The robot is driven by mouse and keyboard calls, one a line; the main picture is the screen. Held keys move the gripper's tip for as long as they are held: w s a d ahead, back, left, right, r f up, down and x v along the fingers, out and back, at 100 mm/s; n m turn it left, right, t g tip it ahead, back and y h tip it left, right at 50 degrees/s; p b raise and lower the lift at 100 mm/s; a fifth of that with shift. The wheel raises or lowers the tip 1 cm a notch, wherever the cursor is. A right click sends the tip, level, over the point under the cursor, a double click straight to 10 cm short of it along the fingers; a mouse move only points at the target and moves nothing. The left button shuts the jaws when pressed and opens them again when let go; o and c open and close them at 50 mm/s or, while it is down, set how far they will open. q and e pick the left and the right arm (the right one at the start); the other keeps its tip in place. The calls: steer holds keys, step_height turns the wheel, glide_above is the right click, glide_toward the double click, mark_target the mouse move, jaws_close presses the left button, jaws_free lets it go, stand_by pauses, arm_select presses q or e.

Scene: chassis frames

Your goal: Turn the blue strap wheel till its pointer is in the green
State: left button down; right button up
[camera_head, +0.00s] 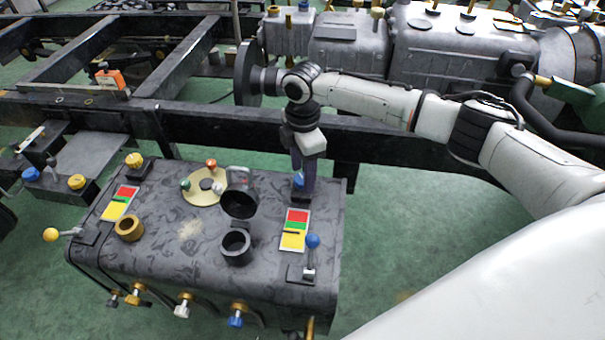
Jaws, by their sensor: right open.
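The blue strap wheel (298,183) is at the back right of the dark tank's top, mostly hidden by my right gripper. My right gripper (303,192) points down over it, with its open fingers close around or beside the wheel; I cannot tell whether they touch it. In front of the wheel is a gauge plate (297,219) with red, green and yellow bands from back to front. Its dark pointer (291,232) appears to lie in the yellow, near the green edge. My left gripper is out of view.
A yellow wheel (134,160) sits at back left. The chassis rail (380,140) runs behind.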

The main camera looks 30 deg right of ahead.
steer(key=shift+f, duration=0.55)
steer(key=c, duration=1)
steer(key=shift+r+p, duration=0.1)
steer(key=shift+p, duration=0.3)
steer(key=shift+c, duration=0.2)
steer(key=shift+r+m+p, duration=0.15)
steer(key=shift+m+p, duration=0.45)
steer(key=shift+p, duration=0.35)
steer(key=shift+m+p, duration=0.6)
steer(key=shift+p, duration=0.6)
steer(key=shift+m+p, duration=0.7)
steer(key=shift+p, duration=0.2)
steer(key=shift+m+p, duration=0.9)
steer(key=shift+p, duration=0.05)
steer(key=shift+f+m+p, duration=0.2)
steer(key=shift+m+p, duration=0.25)
steer(key=shift+m, duration=0.05)
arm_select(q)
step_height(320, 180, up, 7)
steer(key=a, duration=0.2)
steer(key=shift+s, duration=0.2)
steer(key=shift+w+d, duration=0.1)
arm_select(e)
steer(key=shift+f, duration=0.1)
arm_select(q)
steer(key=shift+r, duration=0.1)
arm_select(e)
steer(key=o, duration=1)
